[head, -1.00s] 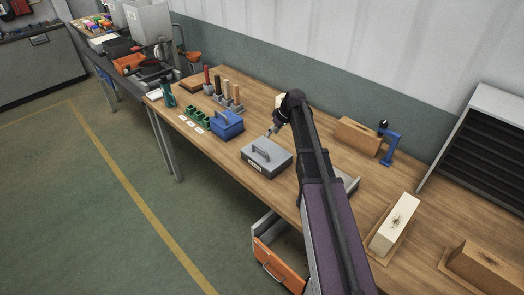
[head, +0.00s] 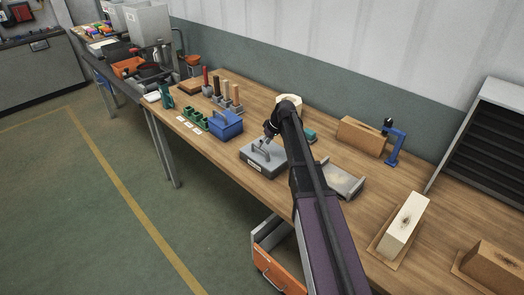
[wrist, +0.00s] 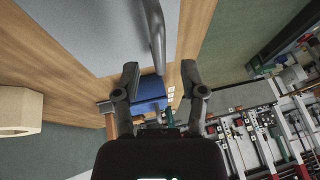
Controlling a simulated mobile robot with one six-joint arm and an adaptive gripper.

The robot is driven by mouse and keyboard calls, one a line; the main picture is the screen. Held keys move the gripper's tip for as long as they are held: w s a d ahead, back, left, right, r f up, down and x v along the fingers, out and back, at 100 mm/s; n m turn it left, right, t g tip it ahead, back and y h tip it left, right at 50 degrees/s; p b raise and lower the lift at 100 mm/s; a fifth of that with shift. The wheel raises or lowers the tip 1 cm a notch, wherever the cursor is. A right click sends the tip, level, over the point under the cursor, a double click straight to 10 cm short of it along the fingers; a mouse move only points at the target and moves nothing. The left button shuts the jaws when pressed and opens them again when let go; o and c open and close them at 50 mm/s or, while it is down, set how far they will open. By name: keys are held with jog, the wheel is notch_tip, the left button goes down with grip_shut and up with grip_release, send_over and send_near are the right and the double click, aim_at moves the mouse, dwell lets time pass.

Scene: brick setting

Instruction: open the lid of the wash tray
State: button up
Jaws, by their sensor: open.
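A grey box with a grey lid (head: 264,166) and a bar handle stands near the front edge of the bench in the head view. The lid lies closed on it. The grey lid (wrist: 85,25) fills the upper part of the wrist view, with its handle (wrist: 156,32) running down toward the fingers. My gripper (head: 262,146) is at the handle in the head view. In the wrist view my gripper (wrist: 160,72) is open, with the handle's end lined up between the fingertips. I cannot tell whether they touch it.
A blue box with a handle (head: 226,126) stands left of the grey box. A shallow grey open tray (head: 341,181) lies to the right. Upright tools (head: 227,97) stand behind the blue box. An orange-fronted drawer (head: 277,270) hangs open below the bench.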

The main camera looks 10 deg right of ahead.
jog(key=shift+b+x, duration=0.8)
jog(key=shift+x, duration=0.35)
grip_shut()
jog(key=shift+a, duration=0.1)
